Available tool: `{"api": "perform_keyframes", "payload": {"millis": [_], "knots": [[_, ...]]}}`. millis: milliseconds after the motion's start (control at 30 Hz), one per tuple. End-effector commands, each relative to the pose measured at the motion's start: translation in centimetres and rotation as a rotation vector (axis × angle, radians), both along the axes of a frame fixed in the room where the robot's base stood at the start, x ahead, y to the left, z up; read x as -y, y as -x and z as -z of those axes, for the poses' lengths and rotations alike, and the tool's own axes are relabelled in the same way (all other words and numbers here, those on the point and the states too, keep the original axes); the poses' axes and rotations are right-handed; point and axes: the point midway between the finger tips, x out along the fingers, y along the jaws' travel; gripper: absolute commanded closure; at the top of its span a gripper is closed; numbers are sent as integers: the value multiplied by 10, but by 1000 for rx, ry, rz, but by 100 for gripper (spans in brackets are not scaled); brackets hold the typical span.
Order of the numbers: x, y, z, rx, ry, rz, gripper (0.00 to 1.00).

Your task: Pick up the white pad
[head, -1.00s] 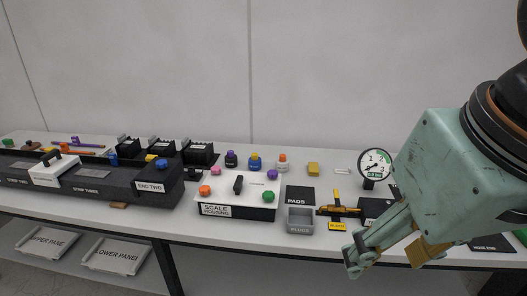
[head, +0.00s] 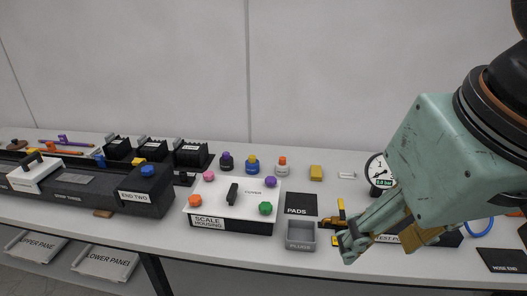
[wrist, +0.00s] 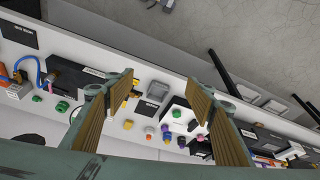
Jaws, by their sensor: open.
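A small, thin white piece (head: 347,174), which looks like the white pad, lies flat on the white bench, between a yellow block (head: 316,172) and the round gauge (head: 380,171). I cannot pick it out surely in the wrist view. My gripper (head: 352,243) is open and empty, above the front of the bench, nearer the camera than the pad and apart from it. In the wrist view its two ribbed fingers (wrist: 160,92) stand wide apart, with bench items far below between them.
A black PADS mat (head: 301,205) and a grey PLUGS tray (head: 301,236) lie at the front. The scale housing (head: 233,219) with coloured knobs stands left of them. Bottles (head: 253,164) stand left of the yellow block. The back strip of bench behind the pad is clear.

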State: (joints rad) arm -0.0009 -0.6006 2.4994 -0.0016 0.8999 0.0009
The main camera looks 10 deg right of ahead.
Motion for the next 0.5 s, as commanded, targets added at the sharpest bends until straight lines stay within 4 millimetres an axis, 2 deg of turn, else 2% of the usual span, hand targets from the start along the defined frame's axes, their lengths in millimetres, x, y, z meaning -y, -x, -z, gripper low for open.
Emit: {"api": "perform_keyframes", "payload": {"millis": [333,500], "knots": [[0,-1,-1,0,0,-1,50],[0,-8,-6,-4,4,-11,50]]}}
